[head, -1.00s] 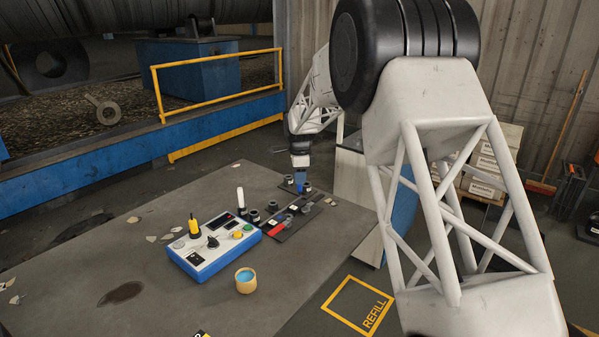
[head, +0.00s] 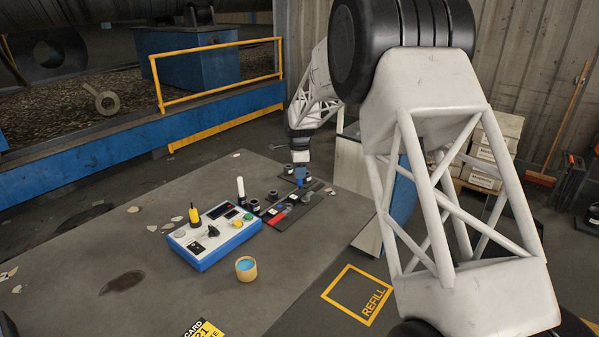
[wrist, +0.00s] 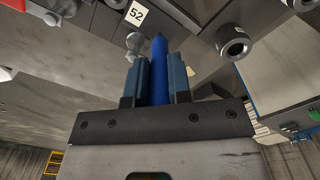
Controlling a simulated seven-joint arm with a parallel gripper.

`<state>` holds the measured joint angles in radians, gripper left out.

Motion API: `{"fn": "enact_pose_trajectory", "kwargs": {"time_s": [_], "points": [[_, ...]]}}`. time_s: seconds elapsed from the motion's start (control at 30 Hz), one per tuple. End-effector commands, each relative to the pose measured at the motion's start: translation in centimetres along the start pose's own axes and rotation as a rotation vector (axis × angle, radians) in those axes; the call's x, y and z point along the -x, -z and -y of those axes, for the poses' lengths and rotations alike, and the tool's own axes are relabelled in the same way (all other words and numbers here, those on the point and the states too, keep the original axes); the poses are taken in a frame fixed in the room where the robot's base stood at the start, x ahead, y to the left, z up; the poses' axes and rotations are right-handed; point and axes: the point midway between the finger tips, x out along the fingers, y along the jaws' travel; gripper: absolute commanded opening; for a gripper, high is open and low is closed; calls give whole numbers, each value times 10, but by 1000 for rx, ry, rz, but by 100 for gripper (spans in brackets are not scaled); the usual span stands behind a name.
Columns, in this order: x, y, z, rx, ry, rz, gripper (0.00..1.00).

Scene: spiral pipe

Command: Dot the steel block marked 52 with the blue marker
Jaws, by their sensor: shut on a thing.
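My gripper (wrist: 158,82) is shut on the blue marker (wrist: 159,62), which stands between its two blue fingers in the wrist view. The marker's tip points up in that picture, near a small rounded steel piece (wrist: 134,42). In the head view my gripper (head: 300,175) is low over the dark strip of small parts at the table's far right.
A blue and white control box (head: 213,236) and a yellow cup with blue liquid (head: 246,268) stand left of the strip. A hollow steel cylinder (wrist: 233,42) is right of the marker in the wrist view. The table (head: 150,290) is mostly clear at the front.

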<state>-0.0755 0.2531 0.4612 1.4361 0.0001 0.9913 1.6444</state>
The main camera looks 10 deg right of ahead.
Motion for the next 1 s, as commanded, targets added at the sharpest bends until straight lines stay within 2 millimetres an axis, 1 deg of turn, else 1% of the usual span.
{"fn": "enact_pose_trajectory", "kwargs": {"time_s": [1.0], "points": [[-6, 0, 0, 0, 0, 0, 0]]}}
